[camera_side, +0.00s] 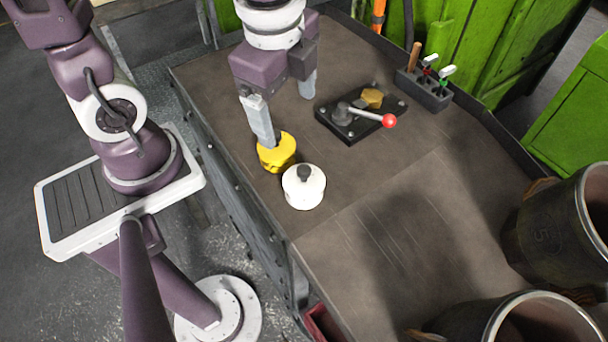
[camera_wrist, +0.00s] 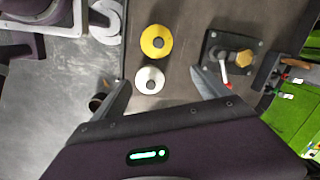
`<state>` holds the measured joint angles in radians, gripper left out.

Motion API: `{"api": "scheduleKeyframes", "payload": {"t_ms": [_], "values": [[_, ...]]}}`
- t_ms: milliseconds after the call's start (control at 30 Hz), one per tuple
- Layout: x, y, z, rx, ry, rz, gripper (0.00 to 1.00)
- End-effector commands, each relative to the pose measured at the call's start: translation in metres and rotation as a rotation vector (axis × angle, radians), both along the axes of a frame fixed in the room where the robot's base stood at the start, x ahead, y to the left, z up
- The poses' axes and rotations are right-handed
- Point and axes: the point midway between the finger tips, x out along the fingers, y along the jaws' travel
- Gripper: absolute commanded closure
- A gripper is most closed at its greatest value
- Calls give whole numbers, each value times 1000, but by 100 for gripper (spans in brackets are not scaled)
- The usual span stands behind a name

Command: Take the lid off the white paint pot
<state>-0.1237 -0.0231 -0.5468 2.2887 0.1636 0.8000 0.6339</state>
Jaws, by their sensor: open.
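The white paint pot (camera_side: 303,196) stands upright on the brown bench, with a white lid and a dark knob (camera_side: 303,172) on top. In the wrist view the white pot (camera_wrist: 150,86) lies between my two fingers, seen from above. A yellow pot (camera_side: 280,158) with a dark knob stands right beside it, and also shows in the wrist view (camera_wrist: 146,42). My gripper (camera_side: 288,121) is open and empty, apparently above the bench near the pots. In the side view one finger covers part of the yellow pot. No contact with the white pot shows.
A black plate with a red-knobbed lever (camera_side: 389,121) and a brass hex piece (camera_side: 373,97) lies right of the pots. A dark tool holder (camera_side: 430,92) stands at the back. Two large metal drums (camera_side: 565,230) are at the right front. The bench's middle is clear.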

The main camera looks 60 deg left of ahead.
Motion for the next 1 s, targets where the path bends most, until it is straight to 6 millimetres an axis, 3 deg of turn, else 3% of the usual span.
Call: {"api": "scheduleKeyframes", "payload": {"t_ms": [100, 200, 367, 600, 867, 1000], "values": [[3, -29, -24, -33, 107, -276, 15], [2, -41, -32, -57, 139, -388, 15], [1, -43, -52, -60, 146, -413, 15], [0, -43, -95, -59, 146, -410, 15], [0, -42, -103, -60, 141, -404, 15], [0, -42, -102, -59, 141, -403, 38]]}}
